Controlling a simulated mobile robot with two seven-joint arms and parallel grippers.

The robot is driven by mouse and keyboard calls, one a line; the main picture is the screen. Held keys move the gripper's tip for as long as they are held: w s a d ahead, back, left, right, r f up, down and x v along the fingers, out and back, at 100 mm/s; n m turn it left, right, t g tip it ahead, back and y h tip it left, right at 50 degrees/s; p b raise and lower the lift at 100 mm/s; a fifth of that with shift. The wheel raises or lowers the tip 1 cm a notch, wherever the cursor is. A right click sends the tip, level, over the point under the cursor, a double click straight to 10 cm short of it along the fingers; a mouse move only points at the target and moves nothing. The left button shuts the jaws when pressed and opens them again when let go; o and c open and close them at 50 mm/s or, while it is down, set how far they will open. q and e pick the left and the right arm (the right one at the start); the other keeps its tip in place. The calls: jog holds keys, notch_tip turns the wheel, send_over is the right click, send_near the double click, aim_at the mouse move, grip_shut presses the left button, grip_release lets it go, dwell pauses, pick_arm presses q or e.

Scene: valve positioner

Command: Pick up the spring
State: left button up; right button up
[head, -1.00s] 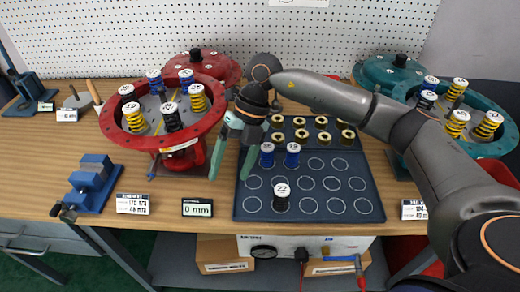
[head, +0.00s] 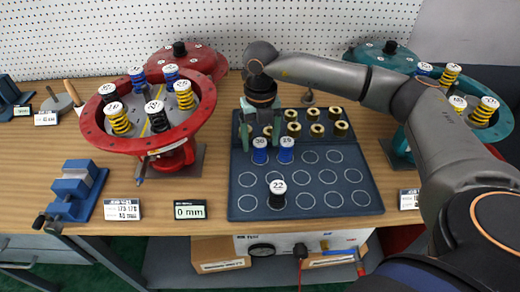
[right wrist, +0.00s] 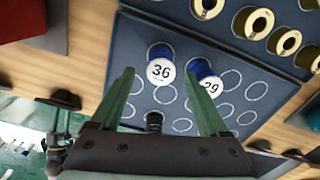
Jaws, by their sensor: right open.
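Two blue springs with white caps stand side by side on the dark tray (head: 240,205): spring 36 (head: 260,155) and spring 29 (head: 286,155). A black spring marked 22 (head: 277,198) stands nearer the front. My right gripper (head: 261,138) points down, open and empty, at spring 36. In the right wrist view, the cap of spring 36 (right wrist: 160,71) shows between the two fingertips (right wrist: 158,75). The right finger there partly covers spring 29 (right wrist: 200,70). Whether the fingers touch either spring I cannot tell. My left gripper is out of view.
Several brass rings (head: 316,130) sit at the tray's back. A red valve housing (head: 95,130) holding springs stands left, a teal one (head: 505,120) right. A blue vise (head: 75,190) and a 0 mm display (head: 190,210) are at front left. The tray's right side is clear.

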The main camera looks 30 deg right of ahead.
aim_at(260, 142)
jog(key=f, duration=0.4)
jog(key=shift+w+d, duration=0.15)
jog(key=shift+w, duration=0.15)
jog(key=shift+c, duration=0.4)
grip_shut()
